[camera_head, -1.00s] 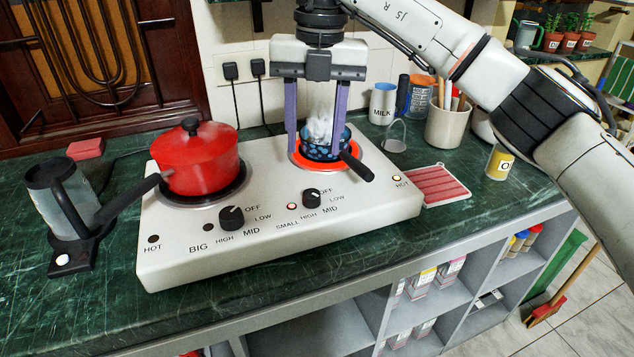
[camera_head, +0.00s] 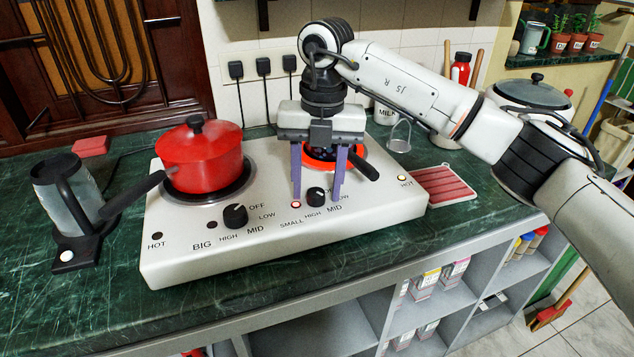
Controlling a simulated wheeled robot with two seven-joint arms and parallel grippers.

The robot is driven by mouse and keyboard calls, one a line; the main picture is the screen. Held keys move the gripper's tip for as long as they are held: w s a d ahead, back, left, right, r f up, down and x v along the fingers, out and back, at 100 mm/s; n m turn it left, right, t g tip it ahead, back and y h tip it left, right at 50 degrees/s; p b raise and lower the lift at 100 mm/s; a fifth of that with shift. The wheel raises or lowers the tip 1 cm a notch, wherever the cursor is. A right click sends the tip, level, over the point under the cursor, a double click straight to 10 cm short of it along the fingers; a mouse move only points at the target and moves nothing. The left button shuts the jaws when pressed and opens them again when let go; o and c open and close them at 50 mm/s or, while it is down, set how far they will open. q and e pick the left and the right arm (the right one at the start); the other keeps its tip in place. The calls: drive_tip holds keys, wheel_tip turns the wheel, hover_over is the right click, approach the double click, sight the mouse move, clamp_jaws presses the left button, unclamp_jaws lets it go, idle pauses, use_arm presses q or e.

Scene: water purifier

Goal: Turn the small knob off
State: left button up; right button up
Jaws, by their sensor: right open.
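The small knob (camera_head: 316,196) is black and sits on the front of the white stove (camera_head: 180,262), beside the SMALL, HIGH, MID and LOW labels. Its OFF label is mostly hidden by a finger. A red light (camera_head: 296,204) glows left of it. My right gripper (camera_head: 318,198) points down with its purple fingers apart, one on each side of the knob. I cannot tell whether they touch it. The small burner (camera_head: 318,165) glows red-orange behind the fingers, and the small pan there is mostly hidden, its black handle (camera_head: 365,167) showing. My left gripper is not in view.
A red pot (camera_head: 200,158) stands on the big burner, its handle reaching left. The big knob (camera_head: 235,215) is left of the small one. A grey kettle-like appliance (camera_head: 70,205) stands at left. A red striped mat (camera_head: 443,186) lies right of the stove.

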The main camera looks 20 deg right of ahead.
drive_tip(key=c, duration=1)
drive_tip(key=shift+c, duration=0.2)
